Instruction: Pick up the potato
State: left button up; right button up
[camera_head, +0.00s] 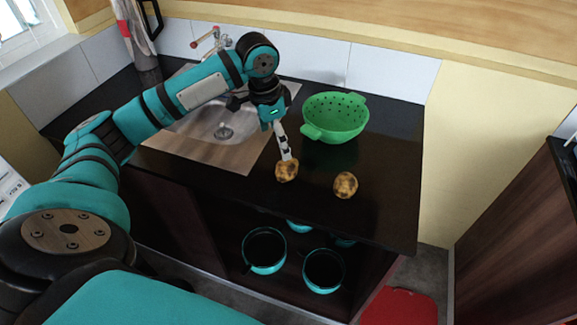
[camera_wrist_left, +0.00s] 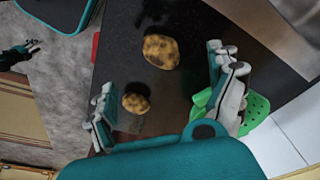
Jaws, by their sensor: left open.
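Two brown, dark-spotted potatoes lie on the black countertop. One potato (camera_head: 287,170) is left of the other potato (camera_head: 345,185) in the head view. The left wrist view shows a larger-looking potato (camera_wrist_left: 160,51) and a smaller-looking one (camera_wrist_left: 136,103). My left gripper (camera_head: 285,152) points down at the left potato, its fingertips overlapping that potato's upper edge in the head view; I cannot tell whether they touch. In the left wrist view its fingers (camera_wrist_left: 165,98) are spread wide, with nothing held. What looks like my right gripper (camera_wrist_left: 20,51) shows small at the wrist view's left edge.
A green colander (camera_head: 335,117) stands on the countertop (camera_head: 390,160) behind the potatoes. A metal sink (camera_head: 222,125) with a red-handled faucet lies to the left. Teal pots (camera_head: 264,251) sit below the counter. A red object (camera_head: 400,306) is on the floor at right.

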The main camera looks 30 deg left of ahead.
pick_arm(q)
send_over(286, 164)
jog(key=s, duration=0.1)
jog(key=f, duration=0.5)
jog(key=shift+s+a+f+p, duration=0.2)
jog(key=shift+a+p, duration=0.1)
jog(key=shift+p, duration=0.1)
jog(key=shift+w+d+f, duration=0.1)
jog(key=shift+w+f, duration=0.05)
jog(key=shift+f, duration=0.4)
jog(key=shift+w+f, duration=0.15)
jog(key=shift+f, duration=0.4)
jog(key=shift+f+p, duration=0.3)
jog(key=shift+p, duration=0.05)
jog(key=f, duration=0.2)
jog(key=f+p, duration=0.1)
jog(key=shift+w+d+f, duration=0.25)
jog(key=shift+w+f, duration=0.05)
jog(key=shift+w, duration=0.1)
jog(key=shift+w+f, duration=0.1)
jog(key=shift+f, duration=0.3)
jog(key=c, duration=1.3)
pick_arm(e)
notch_tip(286, 164, up, 3)
jog(key=shift+s+a+f, duration=0.1)
jog(key=shift+s, duration=0.05)
pick_arm(q)
jog(key=shift+r, duration=0.1)
